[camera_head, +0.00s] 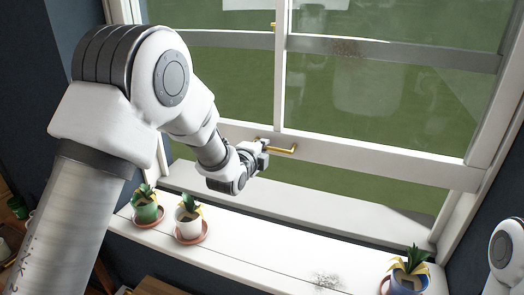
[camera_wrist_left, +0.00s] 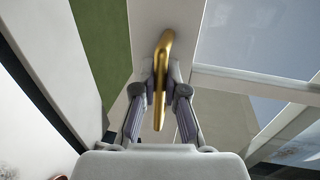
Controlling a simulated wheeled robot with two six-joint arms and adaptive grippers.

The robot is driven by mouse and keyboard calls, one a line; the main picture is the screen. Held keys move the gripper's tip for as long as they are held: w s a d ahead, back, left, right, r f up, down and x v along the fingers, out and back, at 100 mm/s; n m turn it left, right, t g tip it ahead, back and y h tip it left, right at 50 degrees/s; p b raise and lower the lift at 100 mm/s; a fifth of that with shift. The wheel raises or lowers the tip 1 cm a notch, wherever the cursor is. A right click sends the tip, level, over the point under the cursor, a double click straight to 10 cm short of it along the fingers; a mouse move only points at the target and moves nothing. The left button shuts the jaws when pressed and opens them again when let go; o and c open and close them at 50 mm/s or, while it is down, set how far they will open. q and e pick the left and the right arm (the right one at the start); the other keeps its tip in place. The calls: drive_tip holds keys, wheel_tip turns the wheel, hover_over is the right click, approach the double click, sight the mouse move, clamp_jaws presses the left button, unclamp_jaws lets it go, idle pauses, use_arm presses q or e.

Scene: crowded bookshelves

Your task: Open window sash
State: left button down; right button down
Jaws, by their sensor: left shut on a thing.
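The window sash has a white frame with a bottom rail (camera_head: 390,168) and glass panes above it. The rail stands above the sill, with a strip of green showing in the gap below. A brass handle (camera_head: 284,150) is fixed to the rail; it also shows in the left wrist view (camera_wrist_left: 164,48). My left gripper (camera_head: 264,152) is at the handle. In the left wrist view its two fingers (camera_wrist_left: 160,88) are shut on the handle, one on each side. My right gripper is out of view; only part of my right arm shows at the right edge.
On the white sill (camera_head: 260,245) stand a green potted plant (camera_head: 146,208), a white potted plant (camera_head: 188,225) and a blue potted plant (camera_head: 408,275). The two left pots are below my left arm.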

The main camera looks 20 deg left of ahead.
use_arm(q)
drive_tip(key=shift+r, duration=0.1)
drive_tip(key=c, duration=1.2)
unclamp_jaws()
drive_tip(key=shift+w, duration=0.2)
drive_tip(key=shift+f, duration=0.2)
drive_tip(key=v, duration=1.2)
